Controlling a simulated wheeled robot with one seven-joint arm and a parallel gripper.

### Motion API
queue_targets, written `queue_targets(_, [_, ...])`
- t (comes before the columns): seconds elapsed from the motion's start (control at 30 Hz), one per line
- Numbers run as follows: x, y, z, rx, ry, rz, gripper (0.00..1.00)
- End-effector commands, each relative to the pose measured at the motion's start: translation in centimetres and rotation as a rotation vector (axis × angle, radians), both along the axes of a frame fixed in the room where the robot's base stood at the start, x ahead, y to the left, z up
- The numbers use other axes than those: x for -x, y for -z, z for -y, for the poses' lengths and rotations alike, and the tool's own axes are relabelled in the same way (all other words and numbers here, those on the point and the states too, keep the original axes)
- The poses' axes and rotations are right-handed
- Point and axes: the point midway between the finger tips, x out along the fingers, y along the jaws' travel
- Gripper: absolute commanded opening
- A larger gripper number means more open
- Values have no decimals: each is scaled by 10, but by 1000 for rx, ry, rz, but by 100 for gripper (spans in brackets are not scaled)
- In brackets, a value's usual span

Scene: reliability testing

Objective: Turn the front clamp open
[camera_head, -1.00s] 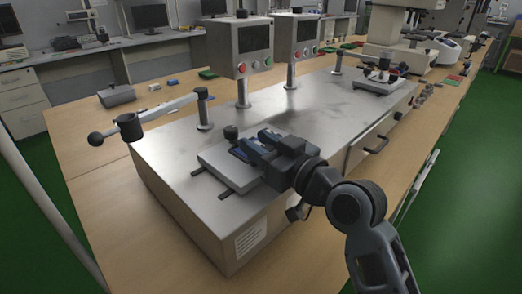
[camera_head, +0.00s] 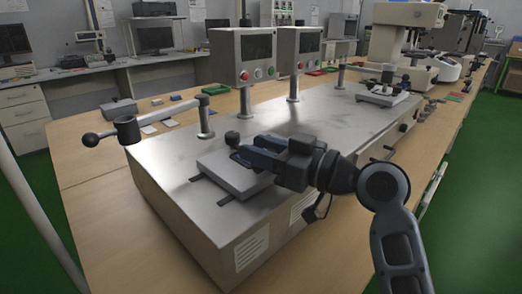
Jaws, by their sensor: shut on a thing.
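The front fixture is a light plate (camera_head: 212,166) on the near part of the metal machine top. A dark round knob (camera_head: 232,138) stands at the plate's back edge. The front clamp is mostly hidden behind my gripper, so its angle cannot be told. My gripper (camera_head: 240,155) reaches in from the right, low over the plate, with its fingers closed at the clamp beside the knob. The fingertips and what they grip are too small and dark to make out clearly.
A lever arm with a black ball (camera_head: 90,140) sticks out at the machine's left end. Two control boxes (camera_head: 243,55) on posts stand along the back edge. A second fixture (camera_head: 383,92) sits at the far end. The metal top (camera_head: 310,125) between the fixtures is clear.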

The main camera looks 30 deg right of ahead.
Motion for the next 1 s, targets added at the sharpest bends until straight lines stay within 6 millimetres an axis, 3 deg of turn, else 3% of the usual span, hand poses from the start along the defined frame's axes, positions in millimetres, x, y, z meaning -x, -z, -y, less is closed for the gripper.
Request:
queue_targets(0.1, [0, 0, 0, 0, 1, 0, 8])
queue_targets(0.13, [0, 0, 0, 0, 1, 0, 39])
queue_targets(0.33, [0, 0, 0, 0, 1, 0, 58])
queue_targets(0.67, [4, 0, 3, -1, 3, -1, 59])
queue_targets(1.0, [49, 1, 29, 0, 5, 0, 59])
